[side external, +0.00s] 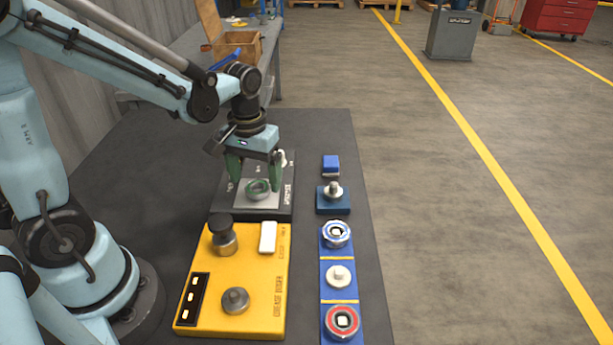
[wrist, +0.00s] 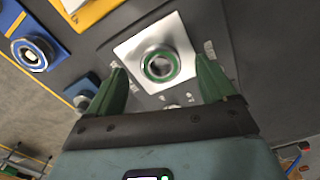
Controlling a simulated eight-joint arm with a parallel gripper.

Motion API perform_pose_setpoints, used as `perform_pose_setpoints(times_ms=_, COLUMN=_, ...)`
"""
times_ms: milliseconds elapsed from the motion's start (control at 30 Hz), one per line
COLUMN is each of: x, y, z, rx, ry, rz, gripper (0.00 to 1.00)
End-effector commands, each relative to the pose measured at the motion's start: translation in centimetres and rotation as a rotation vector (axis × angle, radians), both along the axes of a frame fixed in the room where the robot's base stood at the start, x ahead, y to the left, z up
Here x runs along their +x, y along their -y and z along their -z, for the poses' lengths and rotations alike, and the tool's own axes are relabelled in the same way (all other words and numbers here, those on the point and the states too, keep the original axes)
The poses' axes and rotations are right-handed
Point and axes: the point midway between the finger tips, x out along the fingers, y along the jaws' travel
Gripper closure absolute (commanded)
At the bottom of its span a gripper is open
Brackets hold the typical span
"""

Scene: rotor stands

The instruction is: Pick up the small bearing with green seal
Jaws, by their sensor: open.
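The small bearing with green seal (wrist: 160,66) lies on a light square plate on a dark stand in the wrist view. It is a metal ring with a green rim. It also shows in the side view (side external: 258,188), between and below the fingertips. My gripper (side external: 254,186) is open above the stand, its green fingers on either side of the bearing. In the wrist view the fingers (wrist: 160,78) are spread wider than the bearing and appear apart from it. The exact height of the fingertips over the plate cannot be told.
A yellow box (side external: 262,302) with a dark knob and a white block stands in front. A blue strip (side external: 339,275) to the right holds a blue-ringed part (side external: 336,234), a pale disc (side external: 339,276) and a red-ringed part (side external: 342,321). A small blue block (side external: 333,200) bears a metal piece.

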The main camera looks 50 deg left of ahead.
Motion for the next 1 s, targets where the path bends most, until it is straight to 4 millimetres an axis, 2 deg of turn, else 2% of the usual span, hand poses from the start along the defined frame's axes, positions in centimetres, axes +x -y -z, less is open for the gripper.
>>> perform_pose_setpoints(times_ms=200, x=0.0, y=0.0, z=1.8, rx=0.001, ry=0.003, rz=-0.001, gripper=0.16)
perform_pose_setpoints(times_ms=500, x=0.0, y=0.0, z=2.1, rx=0.002, ry=0.002, rz=-0.001, gripper=0.16)
perform_pose_setpoints(times_ms=567, x=0.0, y=0.0, z=2.1, rx=0.001, ry=0.003, rz=-0.001, gripper=0.24)
perform_pose_setpoints(times_ms=900, x=0.0, y=0.0, z=2.0, rx=0.002, ry=0.002, rz=-0.001, gripper=0.76)
perform_pose_setpoints(times_ms=967, x=0.0, y=0.0, z=2.0, rx=0.002, ry=0.002, rz=-0.001, gripper=0.85)
perform_pose_setpoints(times_ms=1000, x=0.0, y=0.0, z=2.0, rx=0.002, ry=0.002, rz=-0.001, gripper=0.85)
